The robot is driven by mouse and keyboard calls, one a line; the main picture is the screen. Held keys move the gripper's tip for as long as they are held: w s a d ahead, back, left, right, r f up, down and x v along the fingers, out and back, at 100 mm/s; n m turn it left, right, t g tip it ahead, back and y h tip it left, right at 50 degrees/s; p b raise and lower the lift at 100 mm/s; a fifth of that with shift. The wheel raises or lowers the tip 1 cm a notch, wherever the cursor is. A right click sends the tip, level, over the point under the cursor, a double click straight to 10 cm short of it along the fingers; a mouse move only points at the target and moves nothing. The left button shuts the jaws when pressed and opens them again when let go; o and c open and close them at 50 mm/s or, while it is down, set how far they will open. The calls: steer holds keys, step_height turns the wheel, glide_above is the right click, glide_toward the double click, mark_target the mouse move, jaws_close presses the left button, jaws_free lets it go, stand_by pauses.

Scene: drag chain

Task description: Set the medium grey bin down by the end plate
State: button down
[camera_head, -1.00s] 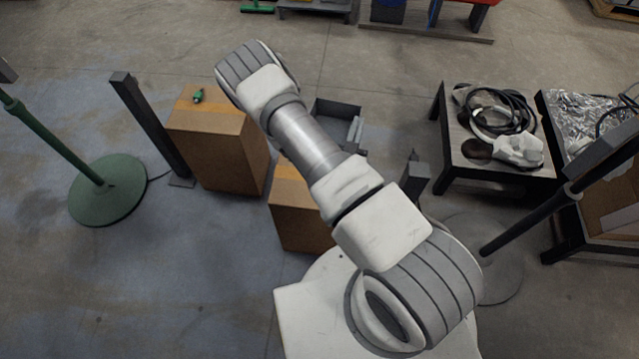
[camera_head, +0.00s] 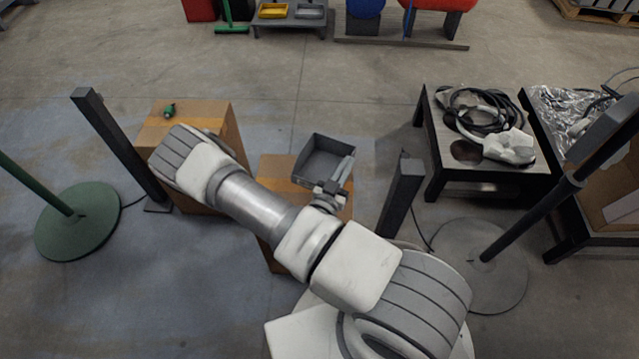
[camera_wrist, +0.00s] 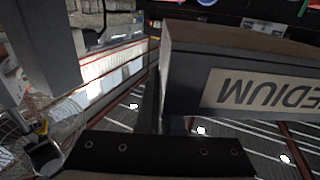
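The medium grey bin (camera_head: 320,164) is an open dark grey tray in the middle of the head view. Its wall carries a pale label reading "MEDIUM", upside down in the wrist view (camera_wrist: 188,83). My gripper (camera_head: 329,188) is at the bin's near right wall and appears shut on it. The bin looks nearly level and shows empty. It overlaps the back of the front carton (camera_head: 272,170) in view; I cannot tell whether it touches it. In the wrist view a dark gripper part crosses the bottom, and the fingertips are unclear. I cannot make out the end plate.
A larger carton (camera_head: 228,120) with a green item (camera_head: 169,111) stands left, beside a dark post (camera_head: 120,145). Another dark post (camera_head: 401,196) stands right of the bin. A black table (camera_head: 460,178) bears cables. Open floor lies behind the bin.

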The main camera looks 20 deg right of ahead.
mark_target(323, 177)
steer(key=a+f, duration=0.1)
steer(key=w+a+f+b, duration=0.1)
steer(key=a, duration=0.1)
steer(key=w+a+f, duration=0.1)
steer(key=a, duration=0.1)
steer(key=shift+w+a+f, duration=0.2)
steer(key=shift+a+f, duration=0.05)
steer(key=shift+f, duration=0.15)
steer(key=shift+f+b, duration=0.8)
steer(key=shift+f, duration=1.1)
steer(key=shift+f, duration=0.2)
steer(key=c, duration=1.1)
jaws_free()
steer(key=shift+r, duration=0.1)
